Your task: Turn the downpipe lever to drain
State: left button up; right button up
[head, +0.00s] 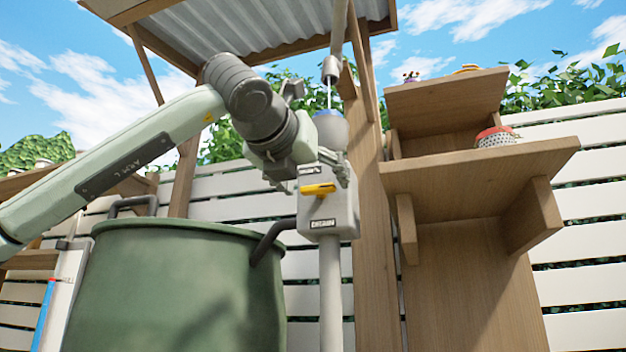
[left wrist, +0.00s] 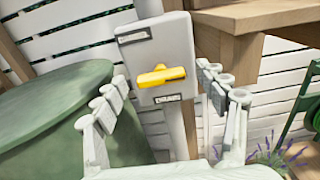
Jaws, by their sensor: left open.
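The yellow lever (head: 318,188) sits on the front of a grey box (head: 335,215) on the downpipe (head: 331,285). It lies roughly level between an upper and a lower label, too small to read surely. It also shows in the left wrist view (left wrist: 160,76). My left gripper (head: 338,168) is beside the upper part of the box in the head view. In the left wrist view its fingers (left wrist: 163,92) are open, spread to either side of the lever, with nothing between them gripped. Contact with the box cannot be told. My right gripper is not in view.
A thin stream falls from a spout (head: 331,69) into a bowl-like top (head: 331,131) above the box. A wooden post (head: 372,250) and shelves (head: 480,165) stand close on the right.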

pick_arm(q)
jog(key=c, duration=1.1)
jog(key=shift+c, duration=0.2)
